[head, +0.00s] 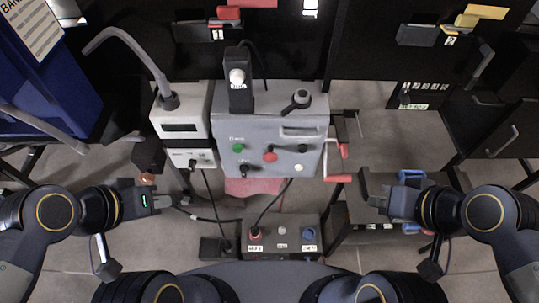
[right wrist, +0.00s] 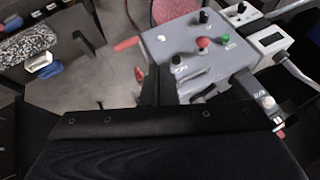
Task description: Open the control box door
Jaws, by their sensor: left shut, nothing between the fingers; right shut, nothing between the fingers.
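The grey control box (head: 262,118) stands in the middle of the head view. Its sloped front carries a green button, a red button, black knobs and a silver bar handle (head: 301,132). The front looks closed. The box also shows in the right wrist view (right wrist: 188,48), at the top centre. My left gripper (head: 168,201) is shut and empty, below and left of the box. My right gripper (head: 374,203) is shut and empty, below and right of the box, clear of it. In the right wrist view its dark fingers (right wrist: 156,86) overlap the box's near edge.
Red levers (head: 341,151) stick out at the box's right side. A white-grey unit (head: 181,127) with a curved grey tube stands on its left. A lower box (head: 282,236) with knobs and cables sits between my arms.

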